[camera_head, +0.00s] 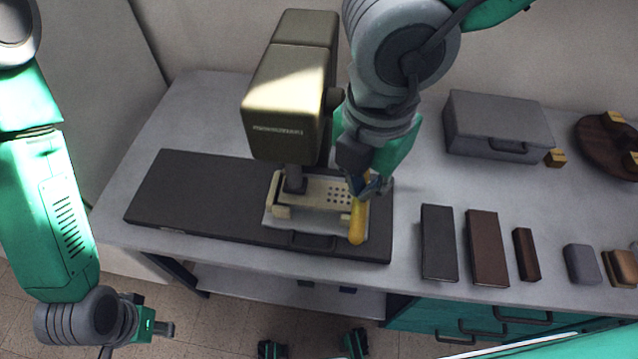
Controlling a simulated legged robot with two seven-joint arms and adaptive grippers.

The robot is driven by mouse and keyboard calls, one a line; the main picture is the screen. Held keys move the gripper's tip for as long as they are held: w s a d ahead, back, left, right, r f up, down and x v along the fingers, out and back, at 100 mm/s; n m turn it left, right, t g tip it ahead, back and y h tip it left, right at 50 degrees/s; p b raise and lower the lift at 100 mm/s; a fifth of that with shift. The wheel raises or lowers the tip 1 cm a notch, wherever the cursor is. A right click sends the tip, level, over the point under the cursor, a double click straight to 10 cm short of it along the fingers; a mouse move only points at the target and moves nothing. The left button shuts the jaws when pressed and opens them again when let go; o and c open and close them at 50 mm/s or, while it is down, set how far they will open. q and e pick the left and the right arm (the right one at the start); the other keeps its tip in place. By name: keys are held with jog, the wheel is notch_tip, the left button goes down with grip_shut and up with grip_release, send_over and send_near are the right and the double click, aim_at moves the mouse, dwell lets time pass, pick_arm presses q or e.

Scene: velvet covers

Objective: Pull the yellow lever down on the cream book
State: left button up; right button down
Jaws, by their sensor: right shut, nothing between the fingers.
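A gold press (290,100) stands on a dark base board on the table. Under its head is a cream metal holder with small holes (325,193), and a pale flat piece, likely the cream book (272,222), shows at its lower edge. The yellow lever (357,224) is at the right side of the holder, its handle pointing toward the table's front edge. My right gripper (372,188) is shut and empty at the lever's upper end; whether it touches is unclear. My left gripper (158,328) hangs low, off the table's front left; its finger opening is unclear.
The dark base board (180,195) has free room on its left. To the right lie a black book (439,243), a brown book (486,248) and several smaller blocks. A grey case (505,125) and a round brown stand (603,148) are at the back right.

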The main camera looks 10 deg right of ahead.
notch_tip(320, 180, up, 16)
jog(key=a+p, duration=0.2)
jog(key=p, duration=0.2)
jog(key=shift+s+a+r, duration=0.15)
jog(key=shift+s, duration=0.05)
dwell(0.5)
dwell(0.5)
